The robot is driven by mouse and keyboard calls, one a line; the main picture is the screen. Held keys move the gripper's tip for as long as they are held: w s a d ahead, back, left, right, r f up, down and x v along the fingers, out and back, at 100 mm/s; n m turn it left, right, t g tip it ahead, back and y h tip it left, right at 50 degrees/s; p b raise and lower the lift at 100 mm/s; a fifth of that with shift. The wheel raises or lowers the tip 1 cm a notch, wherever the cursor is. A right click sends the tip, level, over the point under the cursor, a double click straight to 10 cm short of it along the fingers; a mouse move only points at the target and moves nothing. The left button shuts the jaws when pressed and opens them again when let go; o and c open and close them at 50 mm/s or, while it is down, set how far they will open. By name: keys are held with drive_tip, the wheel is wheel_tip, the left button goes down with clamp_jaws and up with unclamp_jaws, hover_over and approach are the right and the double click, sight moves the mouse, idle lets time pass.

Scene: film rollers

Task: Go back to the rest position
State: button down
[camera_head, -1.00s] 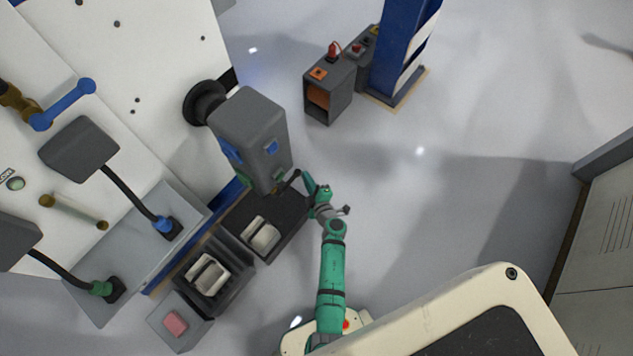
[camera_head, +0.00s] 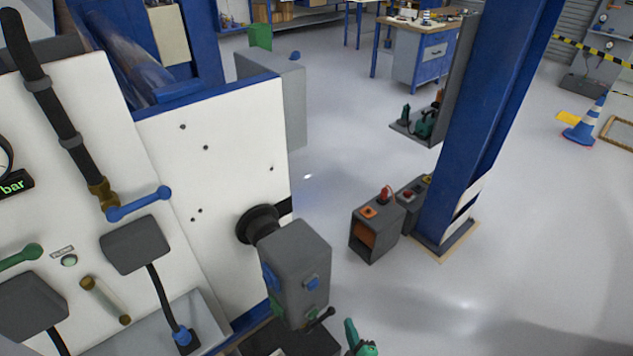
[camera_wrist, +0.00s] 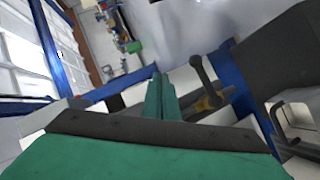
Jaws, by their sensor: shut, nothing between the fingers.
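My gripper (camera_wrist: 161,97) shows in the wrist view with its two green fingers shut together and nothing between them. In the head view only a green part of my arm (camera_head: 360,340) shows at the bottom edge, right of a grey box unit (camera_head: 298,275) with blue and green parts. The rest of my arm is out of that view. In the wrist view a dark lever (camera_wrist: 204,80) with a yellowish base stands just right of the fingertips. Whether the fingers touch it is hard to tell, but they appear apart.
A white machine panel (camera_head: 225,165) with a blue lever (camera_head: 140,203) fills the left. A blue column (camera_head: 490,130) stands right of centre, with a grey box with an orange front (camera_head: 375,232) beside it.

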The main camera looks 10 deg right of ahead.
drive_tip(key=s+a+r+m+t, duration=0.1)
drive_tip(key=s+a+r+m, duration=0.2)
drive_tip(key=s+a+r, duration=0.5)
drive_tip(key=s+a+r+m+t, duration=0.15)
drive_tip(key=s+a+r, duration=0.4)
drive_tip(key=s, duration=0.55)
drive_tip(key=s+a+r+m+g, duration=0.1)
drive_tip(key=s+a+r+m, duration=0.2)
drive_tip(key=s+r, duration=0.3)
drive_tip(key=s+a+r+m, duration=0.3)
drive_tip(key=s+r, duration=0.3)
drive_tip(key=r, duration=0.4)
drive_tip(key=shift+s+a+m+g, duration=0.2)
drive_tip(key=shift+s+m+g, duration=0.2)
drive_tip(key=shift+m, duration=0.45)
drive_tip(key=shift+s, duration=0.1)
